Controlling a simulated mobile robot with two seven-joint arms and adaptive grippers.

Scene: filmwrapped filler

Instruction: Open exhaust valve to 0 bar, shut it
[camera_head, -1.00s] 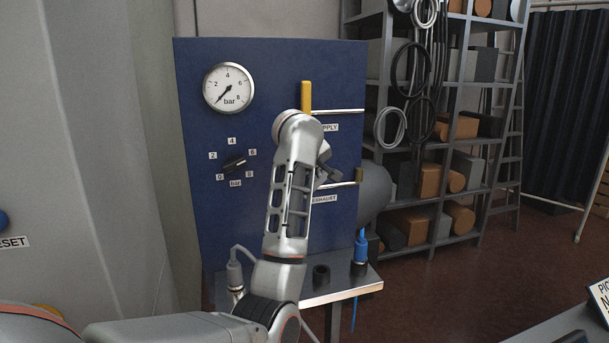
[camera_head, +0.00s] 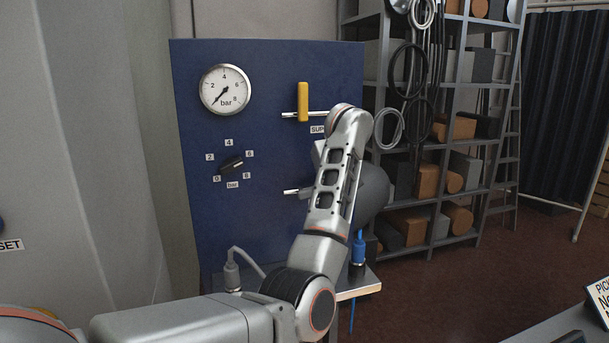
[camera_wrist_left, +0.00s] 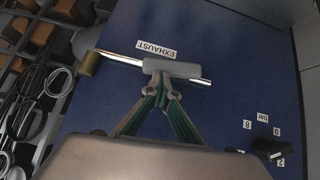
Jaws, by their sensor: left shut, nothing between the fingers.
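The exhaust valve's metal pipe (camera_wrist_left: 125,58) crosses the blue panel in the left wrist view, under the EXHAUST label (camera_wrist_left: 155,51). A grey bar (camera_wrist_left: 180,68), apparently the valve handle, lies nearly along the pipe. My left gripper (camera_wrist_left: 161,84) is shut and empty, its tips right at this bar; I cannot tell whether they touch. In the head view only the left end of the exhaust pipe (camera_head: 291,192) shows; my left arm hides the rest. The gauge (camera_head: 226,90) needle points lower left, at the zero end. My right gripper is not in view.
The yellow supply handle (camera_head: 303,101) stands upright across its pipe on the panel (camera_head: 265,70). A black selector knob (camera_head: 232,163) is left of the exhaust pipe. A grey rounded tank (camera_head: 371,190) is beside the panel. Shelves (camera_head: 445,243) stand to the right.

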